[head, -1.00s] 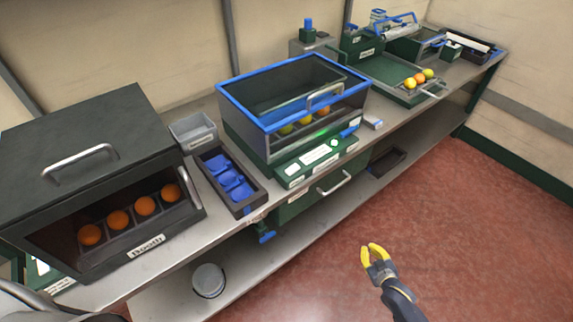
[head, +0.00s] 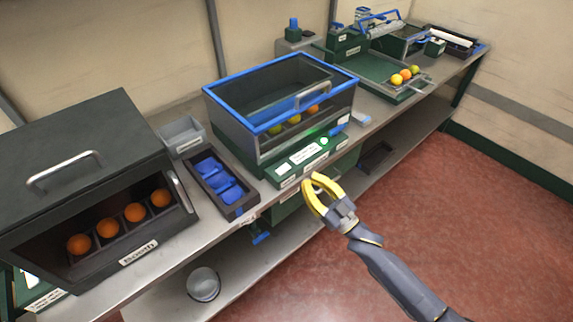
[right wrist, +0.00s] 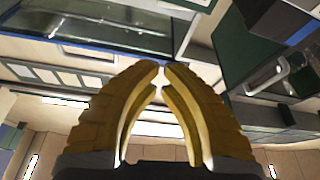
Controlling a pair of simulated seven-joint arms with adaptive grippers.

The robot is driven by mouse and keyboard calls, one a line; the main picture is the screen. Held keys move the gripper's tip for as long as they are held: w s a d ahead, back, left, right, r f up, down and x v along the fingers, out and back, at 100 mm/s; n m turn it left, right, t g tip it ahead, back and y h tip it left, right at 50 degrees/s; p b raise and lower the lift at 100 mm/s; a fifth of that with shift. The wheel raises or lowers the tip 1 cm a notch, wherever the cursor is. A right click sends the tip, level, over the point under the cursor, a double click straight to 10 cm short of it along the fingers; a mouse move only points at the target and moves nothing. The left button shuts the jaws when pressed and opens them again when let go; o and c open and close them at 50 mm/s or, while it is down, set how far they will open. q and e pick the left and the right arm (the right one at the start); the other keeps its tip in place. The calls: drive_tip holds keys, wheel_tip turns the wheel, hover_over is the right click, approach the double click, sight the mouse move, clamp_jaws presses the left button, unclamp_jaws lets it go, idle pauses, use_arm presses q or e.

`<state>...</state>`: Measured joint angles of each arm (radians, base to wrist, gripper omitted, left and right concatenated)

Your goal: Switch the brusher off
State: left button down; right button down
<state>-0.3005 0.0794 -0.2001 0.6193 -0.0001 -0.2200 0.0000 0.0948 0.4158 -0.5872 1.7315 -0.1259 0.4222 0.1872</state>
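The machine that looks like the brusher (head: 232,122) stands mid-bench, with a blue-rimmed, clear-fronted box holding several green and orange fruits. Its green front panel (head: 270,172) carries a white label, pale buttons and a lit green lamp (head: 324,141); the label is too small to read. A blue part (head: 337,129) sits at the panel's right end. My right gripper (head: 312,178) is in front of the panel, apparently just short of it, with yellow fingertips together and nothing between them. The right wrist view shows the tips (right wrist: 161,66) almost meeting. My left gripper is out of view.
A dark booth (head: 90,180) with oranges stands at left. A tray with blue pieces (head: 240,208) and a grey bin (head: 187,136) sit between booth and machine. A fruit tray (head: 375,85) is farther right. The floor in front is clear.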

idle(0.3)
wheel_tip(320, 180, up, 3)
hover_over(289, 173)
drive_tip(key=shift+s+a+r, duration=0.1)
drive_tip(key=shift+s+a, duration=0.05)
drive_tip(key=shift+s, duration=0.15)
drive_tip(key=shift+w+f, duration=0.25)
drive_tip(key=shift+f, duration=1.75)
